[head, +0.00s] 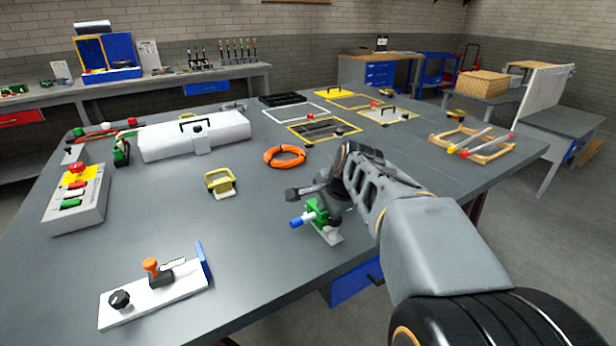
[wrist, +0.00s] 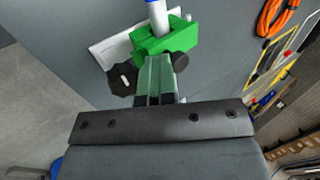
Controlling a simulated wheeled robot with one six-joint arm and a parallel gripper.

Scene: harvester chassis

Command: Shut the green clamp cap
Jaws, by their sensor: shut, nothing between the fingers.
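The green clamp cap (head: 317,212) is on a small white bracket (head: 331,236) near the front edge of the table, with a blue and white rod (head: 301,220) sticking out to the left. In the wrist view the green cap (wrist: 165,38) lies straight ahead of my fingers, with the rod (wrist: 156,14) rising from it and a black knob (wrist: 122,78) beside it. My gripper (wrist: 158,62) is shut and empty, its tips at the near side of the cap. I cannot tell whether they touch. In the head view my wrist partly hides the clamp and the fingertips.
A second green clamp (head: 121,151) stands at the far left. An orange ring (head: 284,156), a yellow-handled block (head: 220,183), a white case (head: 194,138) and a button box (head: 77,195) are on the table (head: 250,250). A white plate with an orange knob (head: 150,266) lies front left.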

